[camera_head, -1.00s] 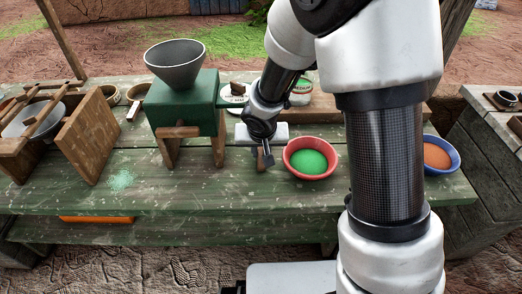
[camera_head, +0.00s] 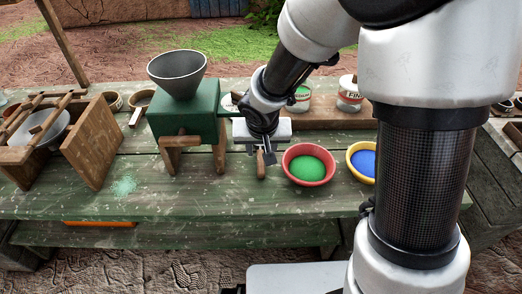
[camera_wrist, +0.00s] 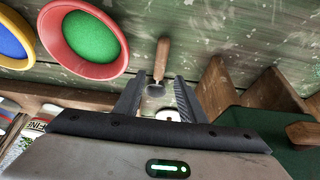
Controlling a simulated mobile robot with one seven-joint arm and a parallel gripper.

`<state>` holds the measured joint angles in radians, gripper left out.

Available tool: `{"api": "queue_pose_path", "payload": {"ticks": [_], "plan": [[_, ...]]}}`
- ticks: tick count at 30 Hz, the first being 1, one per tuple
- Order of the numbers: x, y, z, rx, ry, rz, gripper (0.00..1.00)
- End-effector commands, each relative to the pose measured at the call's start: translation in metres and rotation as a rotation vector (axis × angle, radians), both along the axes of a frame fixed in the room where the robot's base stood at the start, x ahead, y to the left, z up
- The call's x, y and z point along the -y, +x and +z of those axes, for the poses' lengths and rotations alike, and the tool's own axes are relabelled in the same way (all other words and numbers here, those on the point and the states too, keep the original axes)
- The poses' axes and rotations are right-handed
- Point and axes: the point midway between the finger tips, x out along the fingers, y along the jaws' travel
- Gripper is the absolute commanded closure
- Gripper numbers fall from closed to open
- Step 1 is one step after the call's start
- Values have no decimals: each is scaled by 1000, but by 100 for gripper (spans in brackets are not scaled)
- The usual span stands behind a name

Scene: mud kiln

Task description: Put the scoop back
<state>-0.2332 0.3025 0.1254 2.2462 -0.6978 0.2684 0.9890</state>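The scoop has a wooden handle (camera_head: 261,165) and lies on the green table, left of the red bowl (camera_head: 290,171). In the wrist view its handle (camera_wrist: 162,55) points away from my gripper, and its dark metal end (camera_wrist: 155,90) shows between the fingers. My gripper (camera_head: 265,157) points down at the scoop. In the wrist view my gripper (camera_wrist: 158,88) is open, with a gap on both sides of the metal end. I cannot tell how high the fingertips are above the table. The red bowl holds green powder.
A green grinder (camera_head: 187,122) with a grey funnel stands just left of my gripper. A yellow bowl (camera_head: 351,160) of blue powder is right of the red bowl. Tins (camera_head: 349,95) stand behind. A wooden frame (camera_head: 95,140) is far left.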

Motion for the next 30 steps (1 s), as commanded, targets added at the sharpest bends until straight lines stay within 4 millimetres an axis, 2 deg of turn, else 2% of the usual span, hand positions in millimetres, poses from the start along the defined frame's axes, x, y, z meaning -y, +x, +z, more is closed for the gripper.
{"api": "queue_pose_path", "payload": {"ticks": [1, 6, 14, 17, 19, 22, 24, 27, 30], "plan": [[0, -4, 14, 3, 2, -1, 63], [0, -13, 34, 2, 0, -1, 63], [2, -18, 44, 3, -4, -2, 63], [18, -20, 64, 21, -21, -17, 63], [38, -28, 89, 39, -44, -34, 63], [74, -51, 132, 60, -76, -65, 63], [96, -75, 160, 67, -86, -78, 63], [117, -114, 189, 68, -77, -83, 63], [126, -149, 207, 72, -52, -66, 63]]}}
